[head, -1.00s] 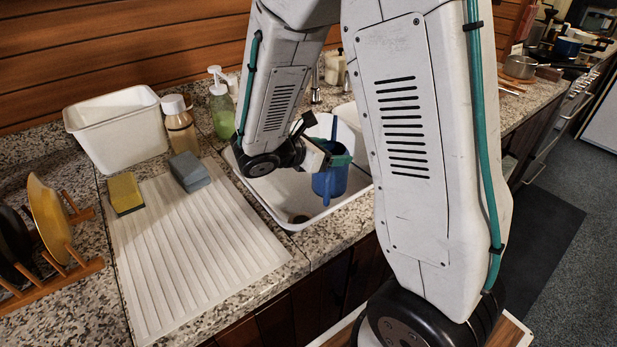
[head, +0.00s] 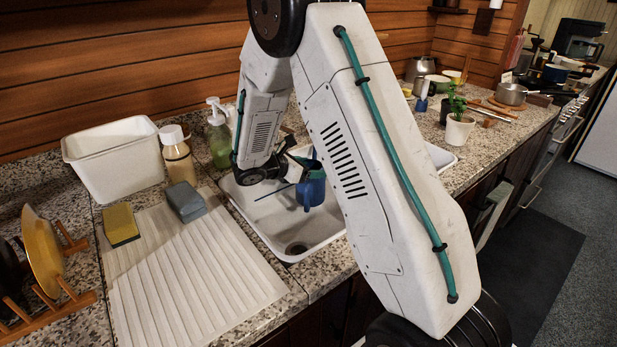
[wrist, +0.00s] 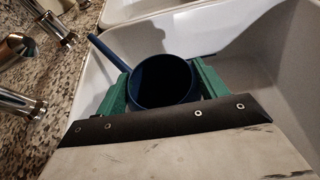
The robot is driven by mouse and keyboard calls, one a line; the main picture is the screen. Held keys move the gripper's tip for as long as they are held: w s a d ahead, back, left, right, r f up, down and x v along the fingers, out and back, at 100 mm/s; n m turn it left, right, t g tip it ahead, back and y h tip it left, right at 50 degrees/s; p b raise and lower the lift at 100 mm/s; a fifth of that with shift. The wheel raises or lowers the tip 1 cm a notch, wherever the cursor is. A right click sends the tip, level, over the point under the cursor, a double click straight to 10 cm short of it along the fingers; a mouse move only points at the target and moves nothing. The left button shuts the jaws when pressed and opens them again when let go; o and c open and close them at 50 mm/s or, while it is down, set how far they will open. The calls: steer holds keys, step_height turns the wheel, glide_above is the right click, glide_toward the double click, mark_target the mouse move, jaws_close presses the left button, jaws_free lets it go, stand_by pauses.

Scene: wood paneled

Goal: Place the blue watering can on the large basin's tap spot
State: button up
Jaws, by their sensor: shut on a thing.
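The blue watering can (head: 311,188) is in or just over the white basin (head: 262,210), partly hidden by my arm in the head view. In the wrist view the can (wrist: 162,82) shows its round dark opening, with its thin spout pointing to the upper left. My gripper (wrist: 162,88) is shut on the can, one green finger on each side of it. In the head view my gripper (head: 302,166) is partly hidden. Metal tap parts (wrist: 22,101) show at the left of the wrist view, beside the basin. I cannot tell whether the can touches the basin floor.
Left of the basin are a ribbed drainboard (head: 190,265), a grey-blue sponge (head: 186,201), a yellow sponge (head: 121,224), a bottle (head: 178,158), a green soap dispenser (head: 219,138) and a white tub (head: 115,160). A potted plant (head: 458,128) stands to the right.

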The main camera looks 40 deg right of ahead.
steer(key=shift+w+d, duration=0.1)
steer(key=shift+w, duration=0.15)
steer(key=shift+f, duration=1.75)
steer(key=shift+f, duration=0.15)
steer(key=o, duration=1.5)
steer(key=shift+c, duration=0.2)
